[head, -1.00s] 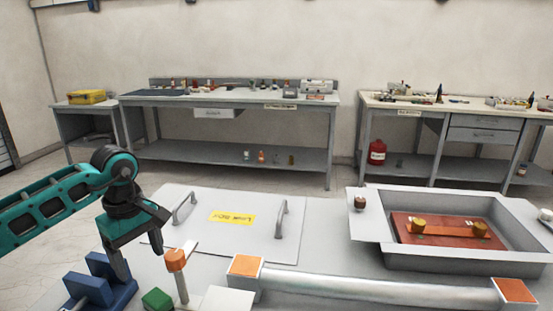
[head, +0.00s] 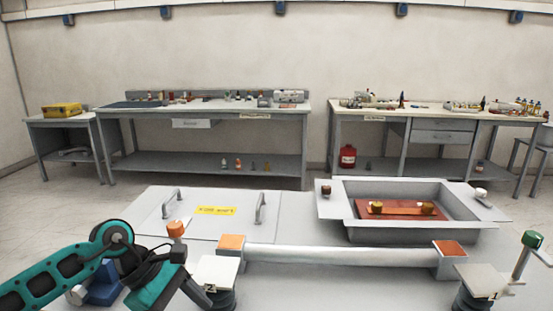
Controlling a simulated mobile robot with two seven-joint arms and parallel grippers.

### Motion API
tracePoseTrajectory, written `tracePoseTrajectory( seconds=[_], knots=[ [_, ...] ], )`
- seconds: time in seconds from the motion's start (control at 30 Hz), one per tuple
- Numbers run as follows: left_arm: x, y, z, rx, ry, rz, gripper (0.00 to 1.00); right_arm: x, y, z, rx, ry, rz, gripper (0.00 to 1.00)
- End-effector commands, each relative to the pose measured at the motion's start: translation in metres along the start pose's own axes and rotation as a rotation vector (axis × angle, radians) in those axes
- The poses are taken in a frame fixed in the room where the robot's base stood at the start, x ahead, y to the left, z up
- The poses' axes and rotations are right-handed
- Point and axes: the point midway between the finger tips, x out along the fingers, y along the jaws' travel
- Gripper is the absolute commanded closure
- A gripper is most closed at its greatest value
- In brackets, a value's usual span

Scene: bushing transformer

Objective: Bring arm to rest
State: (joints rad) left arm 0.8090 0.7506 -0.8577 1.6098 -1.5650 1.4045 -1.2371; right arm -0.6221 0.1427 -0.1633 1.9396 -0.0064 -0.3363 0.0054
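My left arm comes in from the lower left, with a teal link and a black wrist joint. My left gripper (head: 178,280) is low at the left front, beside a white block (head: 218,272) and in front of an orange-topped peg (head: 176,229). Its fingertips are not clear, so I cannot tell whether it is open or shut. I see nothing clearly held. A blue fixture (head: 103,284) is partly hidden behind the arm. My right arm is not in view.
A two-handled lid (head: 150,213) lies behind the arm. A white cylinder (head: 335,258) spans orange-topped end blocks. Right of the lid, an open recess (head: 460,229) holds a red plate (head: 394,210). A green-topped post (head: 528,250) stands at right. Workbenches line the back wall.

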Motion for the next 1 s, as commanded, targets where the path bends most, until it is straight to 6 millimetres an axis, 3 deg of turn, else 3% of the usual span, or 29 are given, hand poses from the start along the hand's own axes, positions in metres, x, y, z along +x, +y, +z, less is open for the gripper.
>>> tracePoseTrajectory(
  seconds=[0.03,0.1,0.2,0.3,0.37,0.47,0.53,0.63,0.73,0.77,0.9,1.0],
  knots=[
    [0.022,-0.006,0.026,-0.076,-0.143,0.009,0.24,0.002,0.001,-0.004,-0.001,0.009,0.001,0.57],
    [0.041,-0.008,0.061,-0.217,-0.349,0.030,0.24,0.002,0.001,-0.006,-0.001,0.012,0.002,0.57],
    [0.051,-0.008,0.106,-0.472,-0.655,0.040,0.24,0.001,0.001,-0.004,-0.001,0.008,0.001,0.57],
    [0.049,-0.004,0.132,-0.774,-0.948,0.025,0.24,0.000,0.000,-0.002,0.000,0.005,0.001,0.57],
    [0.044,0.001,0.136,-0.974,-1.117,0.006,0.24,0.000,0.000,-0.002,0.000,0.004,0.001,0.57],
    [0.037,0.007,0.125,-1.333,-1.383,-0.041,0.24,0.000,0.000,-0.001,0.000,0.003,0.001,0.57],
    [0.037,0.008,0.105,-1.599,-1.557,-0.084,0.24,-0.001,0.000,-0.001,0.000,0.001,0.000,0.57],
    [0.045,-0.001,0.062,-1.997,-1.791,-0.152,0.24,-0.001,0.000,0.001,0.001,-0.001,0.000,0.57],
    [0.066,-0.026,0.012,-2.407,-2.004,-0.227,0.24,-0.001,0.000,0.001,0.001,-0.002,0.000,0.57],
    [0.074,-0.037,-0.002,2.327,1.897,0.229,0.24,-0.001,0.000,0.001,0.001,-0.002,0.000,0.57],
    [0.113,-0.097,-0.054,1.969,1.489,0.221,0.24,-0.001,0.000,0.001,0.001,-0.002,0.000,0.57],
    [0.133,-0.133,-0.072,1.792,1.312,0.210,0.24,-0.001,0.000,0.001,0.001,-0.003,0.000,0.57]
  ],
)
